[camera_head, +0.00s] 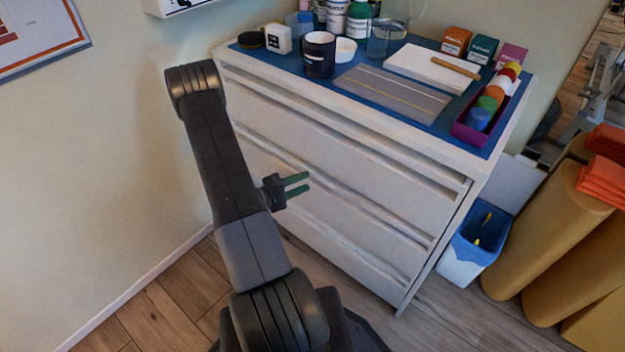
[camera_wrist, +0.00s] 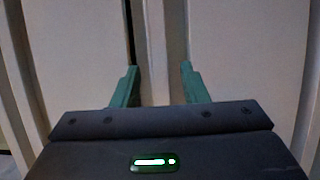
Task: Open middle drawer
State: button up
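The white cabinet has three stacked drawers with long ledge-like pulls along their top edges. The middle drawer (camera_head: 372,222) looks shut in the head view, its front in line with the others. My gripper (camera_head: 305,183) is in front of the cabinet near the middle drawer's pull, partly covering it. In the wrist view my gripper (camera_wrist: 159,70) is open, its two green fingers on either side of a pale pull strip (camera_wrist: 157,40). A narrow dark gap runs beside this strip. I cannot tell whether the fingers touch it.
The blue cabinet top (camera_head: 290,65) holds a black mug (camera_head: 319,54), bottles, boxes and a purple tray (camera_head: 462,134). A blue-lined bin (camera_head: 474,250) and tan rolls (camera_head: 550,225) stand at the right. A wall is close on the left. Some wooden floor (camera_head: 165,300) is clear.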

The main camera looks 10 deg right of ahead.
aim_at(316, 177)
jog(key=shift+x, duration=2.1)
jog(key=shift+c, duration=0.2)
jog(key=shift+s, duration=0.1)
grip_shut()
